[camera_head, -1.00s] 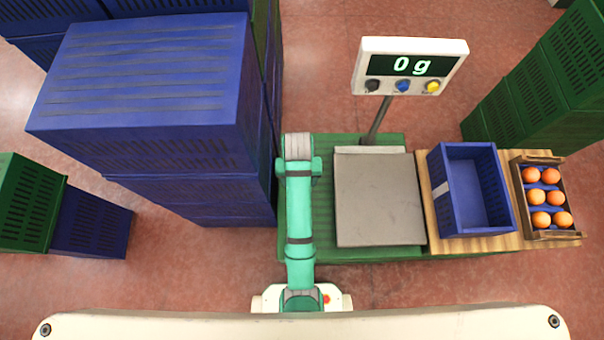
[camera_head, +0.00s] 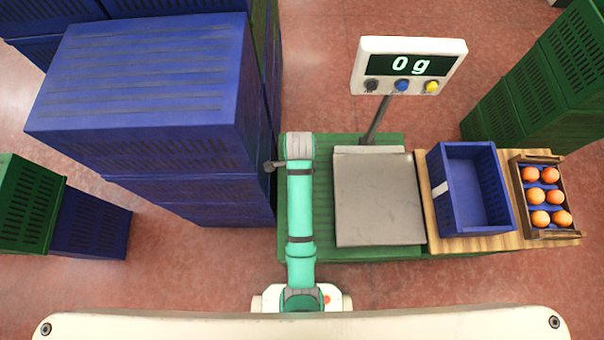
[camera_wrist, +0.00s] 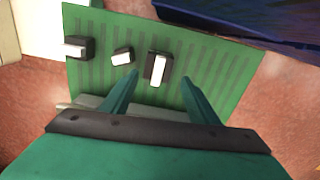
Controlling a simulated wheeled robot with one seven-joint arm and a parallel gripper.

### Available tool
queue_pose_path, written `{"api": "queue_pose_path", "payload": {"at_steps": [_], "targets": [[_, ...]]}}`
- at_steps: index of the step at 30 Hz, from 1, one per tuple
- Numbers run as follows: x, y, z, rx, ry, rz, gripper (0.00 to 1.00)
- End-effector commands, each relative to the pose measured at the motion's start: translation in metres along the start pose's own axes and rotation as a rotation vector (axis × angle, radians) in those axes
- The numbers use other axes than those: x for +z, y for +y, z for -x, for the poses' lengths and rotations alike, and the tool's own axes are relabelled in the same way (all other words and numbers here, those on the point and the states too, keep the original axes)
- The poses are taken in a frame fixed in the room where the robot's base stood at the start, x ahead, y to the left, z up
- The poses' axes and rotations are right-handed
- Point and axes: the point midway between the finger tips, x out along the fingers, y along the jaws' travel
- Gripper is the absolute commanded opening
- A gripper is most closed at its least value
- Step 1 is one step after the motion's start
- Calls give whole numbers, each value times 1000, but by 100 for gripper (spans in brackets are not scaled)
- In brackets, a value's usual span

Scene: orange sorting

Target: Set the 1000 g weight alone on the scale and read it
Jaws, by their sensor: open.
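In the wrist view, three dark weights with pale tops stand on a green ribbed surface: a left weight (camera_wrist: 76,48), a small middle weight (camera_wrist: 122,57) and a right weight (camera_wrist: 157,69). I cannot read any marking to tell which is 1000 g. My gripper (camera_wrist: 159,80) is open and empty, its fingers spread to either side below the right weight in the picture. In the head view my arm hides the weights and the fingers. The scale's grey plate (camera_head: 380,200) is bare, and its display (camera_head: 409,66) reads 0 g.
Stacked blue crates (camera_head: 150,80) stand tall close to the left of my arm. An empty blue crate (camera_head: 437,190) and a small tray (camera_head: 542,236) of several oranges sit on a wooden board (camera_head: 428,212) right of the scale. Green crates (camera_head: 550,80) stand at the far right.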

Motion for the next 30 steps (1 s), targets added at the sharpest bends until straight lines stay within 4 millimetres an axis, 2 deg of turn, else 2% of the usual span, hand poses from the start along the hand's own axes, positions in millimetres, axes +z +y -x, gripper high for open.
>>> {"api": "queue_pose_path", "payload": {"at_steps": [5, 15, 23, 30], "targets": [[-1, 0, -3, 0, 0, -85, 55], [-2, 1, -48, 3, 0, -91, 55], [-3, 2, -65, 1, 0, -90, 55], [-4, 4, -98, 3, 0, -90, 55]]}}
